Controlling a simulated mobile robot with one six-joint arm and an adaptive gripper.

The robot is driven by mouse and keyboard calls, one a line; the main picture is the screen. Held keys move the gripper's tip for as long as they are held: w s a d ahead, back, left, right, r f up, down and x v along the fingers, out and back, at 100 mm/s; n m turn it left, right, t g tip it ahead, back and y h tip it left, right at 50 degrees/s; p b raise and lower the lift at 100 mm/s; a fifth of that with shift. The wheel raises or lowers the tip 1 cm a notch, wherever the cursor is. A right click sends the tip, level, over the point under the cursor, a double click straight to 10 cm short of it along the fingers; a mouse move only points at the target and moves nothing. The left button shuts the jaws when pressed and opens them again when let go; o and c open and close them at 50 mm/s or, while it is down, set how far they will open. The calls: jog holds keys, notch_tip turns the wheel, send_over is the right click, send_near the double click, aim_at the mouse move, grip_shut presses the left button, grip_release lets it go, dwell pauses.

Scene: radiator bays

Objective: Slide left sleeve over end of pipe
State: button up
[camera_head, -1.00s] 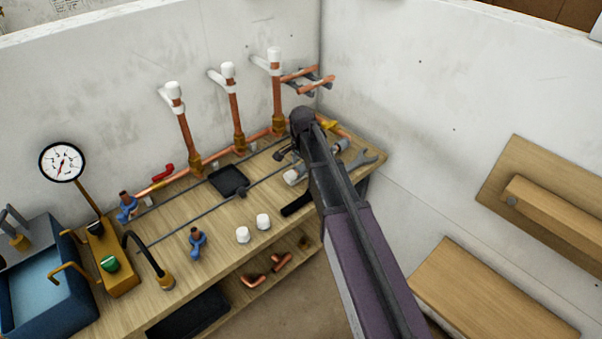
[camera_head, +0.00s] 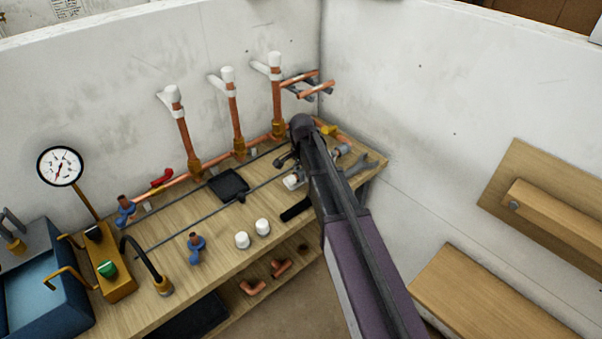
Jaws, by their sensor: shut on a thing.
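My gripper (camera_head: 287,160) is dark and hangs low over the right half of the workbench, seen partly behind my own arm. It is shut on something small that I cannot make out. A white piece (camera_head: 293,182) shows just below the fingers; I cannot tell if they touch it. Three upright copper pipes, left (camera_head: 183,135), middle (camera_head: 233,110) and right (camera_head: 276,100), stand at the wall with white fittings on top. Two white cylindrical pieces, left (camera_head: 242,240) and right (camera_head: 262,227), stand on the bench's front edge. Which part is the left sleeve is unclear.
A black square pad (camera_head: 228,185) and thin dark rods lie on the bench (camera_head: 215,228). A wrench (camera_head: 363,163) lies right of my arm. A gauge (camera_head: 60,166), blue bin (camera_head: 50,290) and blue-bodied valve (camera_head: 196,248) are at left. Copper elbows (camera_head: 281,267) lie on the lower shelf.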

jog(key=shift+w+d, duration=0.75)
jog(key=shift+d, duration=0.3)
jog(key=o, duration=1)
jog(key=shift+f, duration=0.1)
notch_tip(320, 180, up, 7)
jog(key=p, duration=0.7)
jog(key=shift+s, duration=0.1)
jog(key=s+d+n, duration=0.2)
jog(key=s+n, duration=0.1)
jog(key=s, duration=0.4)
jog(key=s+d+n, duration=0.3)
jog(key=s+n, duration=0.1)
jog(key=s, duration=0.4)
jog(key=s+d+n, duration=0.2)
jog(key=s+n, duration=0.1)
jog(key=s, duration=0.4)
jog(key=shift+s+d+n, duration=0.2)
jog(key=shift+n, duration=0.2)
